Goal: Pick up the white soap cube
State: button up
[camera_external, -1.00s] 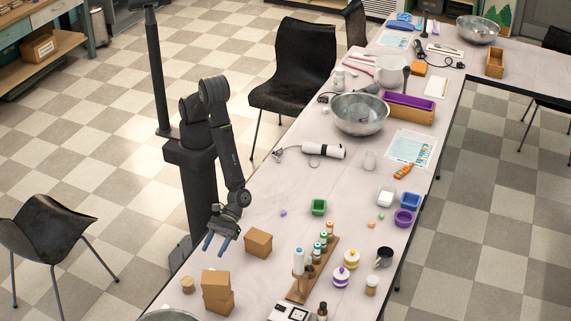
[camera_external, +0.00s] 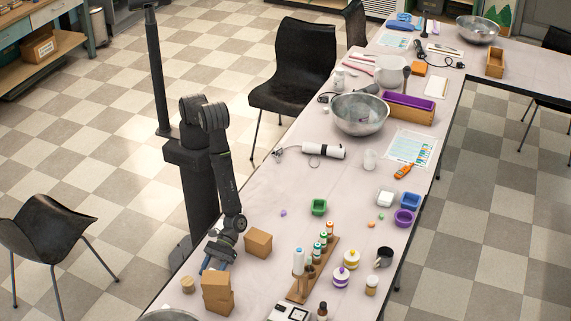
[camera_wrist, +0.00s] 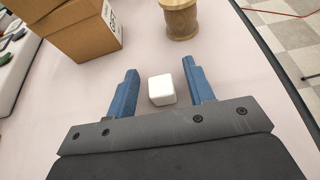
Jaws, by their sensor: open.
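The white soap cube (camera_wrist: 162,90) lies on the table and shows in the wrist view between the two blue fingers of my gripper (camera_wrist: 162,88). The fingers are spread, with a gap on each side of the cube. I cannot tell how far the fingertips are above the table. In the external view my gripper (camera_external: 208,264) points down near the table's left edge, left of a cardboard box. The cube is hidden there behind my arm.
A cardboard box (camera_external: 258,243) stands right of my gripper, and stacked boxes (camera_external: 217,292) stand in front, also seen in the wrist view (camera_wrist: 83,32). A round wooden container (camera_wrist: 180,18) is just beyond the cube. The table edge (camera_wrist: 262,48) runs close by on the right.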

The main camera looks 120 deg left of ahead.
jog(key=shift+d, duration=0.2)
jog(key=c, duration=1)
jog(key=shift+c, duration=0.2)
jog(key=shift+r, duration=0.55)
jog(key=r, duration=0.1)
jog(key=s+r, duration=0.1)
jog(key=r, duration=0.1)
jog(key=shift+r, duration=0.3)
jog(key=s+d+r, duration=0.1)
jog(key=s+r, duration=0.5)
jog(key=s, duration=0.4)
jog(key=shift+s, duration=0.3)
